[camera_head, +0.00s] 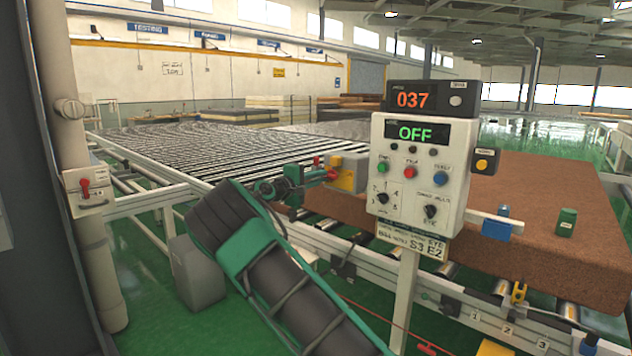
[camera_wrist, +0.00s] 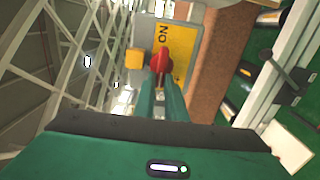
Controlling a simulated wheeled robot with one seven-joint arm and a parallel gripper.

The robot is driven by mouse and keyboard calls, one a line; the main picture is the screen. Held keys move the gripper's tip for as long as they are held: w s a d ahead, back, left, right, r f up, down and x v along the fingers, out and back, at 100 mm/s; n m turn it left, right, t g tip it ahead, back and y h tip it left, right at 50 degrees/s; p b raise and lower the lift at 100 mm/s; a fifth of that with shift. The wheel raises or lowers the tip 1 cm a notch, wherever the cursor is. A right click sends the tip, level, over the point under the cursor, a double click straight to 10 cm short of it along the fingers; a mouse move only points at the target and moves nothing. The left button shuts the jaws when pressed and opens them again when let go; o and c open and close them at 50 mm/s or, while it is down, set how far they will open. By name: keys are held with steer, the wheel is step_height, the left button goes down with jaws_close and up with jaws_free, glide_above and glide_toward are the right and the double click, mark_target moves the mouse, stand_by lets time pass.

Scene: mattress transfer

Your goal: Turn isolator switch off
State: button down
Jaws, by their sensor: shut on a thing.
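The isolator switch is a grey box with a yellow plate (camera_head: 346,180) at the near edge of the roller line, left of the control panel. In the wrist view its yellow plate (camera_wrist: 180,50) bears dark letters that look like ON, seen turned. Its red handle (camera_wrist: 160,59) stands out from the plate. My gripper (camera_head: 324,176) reaches it from the left; in the wrist view my green fingers (camera_wrist: 160,82) are shut on the red handle. The fingers hide the handle's lower part.
A control panel (camera_head: 457,185) on a post, reading 037 and OFF, stands just right of the switch. A brown mattress (camera_head: 540,200) lies on rollers behind it. A pillar with a red-lever box (camera_head: 93,204) stands at left.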

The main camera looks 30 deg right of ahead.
steer(key=shift+f, duration=0.2)
steer(key=c, duration=1.8)
jaws_free()
steer(key=shift+d, duration=0.1)
steer(key=v, duration=1)
steer(key=shift+a, duration=0.4)
